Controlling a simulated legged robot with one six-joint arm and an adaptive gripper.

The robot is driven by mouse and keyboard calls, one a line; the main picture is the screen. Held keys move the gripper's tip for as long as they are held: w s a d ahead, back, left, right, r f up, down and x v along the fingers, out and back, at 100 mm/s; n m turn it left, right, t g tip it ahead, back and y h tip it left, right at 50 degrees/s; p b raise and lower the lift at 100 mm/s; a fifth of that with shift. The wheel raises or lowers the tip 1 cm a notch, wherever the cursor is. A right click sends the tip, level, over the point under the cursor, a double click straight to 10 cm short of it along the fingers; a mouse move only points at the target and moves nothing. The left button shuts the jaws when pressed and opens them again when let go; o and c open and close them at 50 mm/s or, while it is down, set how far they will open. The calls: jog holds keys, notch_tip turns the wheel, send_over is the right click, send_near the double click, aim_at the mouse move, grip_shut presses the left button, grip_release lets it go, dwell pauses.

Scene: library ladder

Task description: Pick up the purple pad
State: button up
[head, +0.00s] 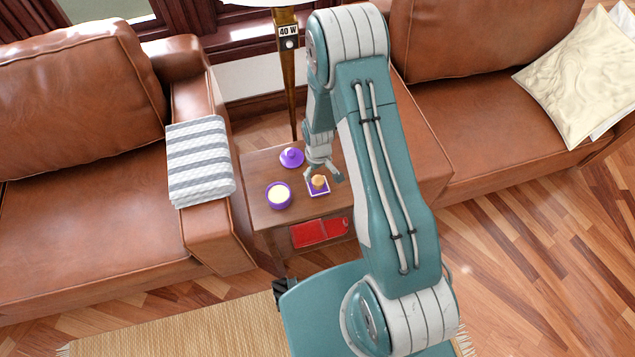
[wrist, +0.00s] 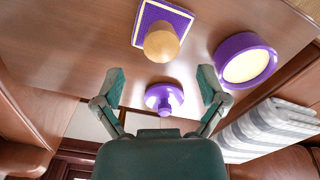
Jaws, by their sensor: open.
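The purple pad (head: 317,192) is a small square with a pale border, lying on the wooden side table. A tan wooden knob-like piece (head: 319,181) stands on it. In the wrist view the pad (wrist: 151,16) is at the top, and the tan piece (wrist: 161,42) covers part of it. My gripper (head: 323,174) is open and empty, at the pad in the head view. In the wrist view my gripper (wrist: 161,84) has its fingers spread, with the pad beyond the fingertips. I cannot tell the exact height gap.
A purple lid-like piece with a knob (head: 291,157) and a round purple dish with a cream top (head: 279,196) stand close by on the side table (head: 262,164). A lamp post (head: 289,85) rises behind. Brown sofas flank the table; a striped towel (head: 200,160) hangs on the left armrest.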

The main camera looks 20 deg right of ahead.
aim_at(318, 180)
notch_tip(318, 180, down, 5)
jog(key=shift+s+f, duration=0.1)
jog(key=c, duration=1.2)
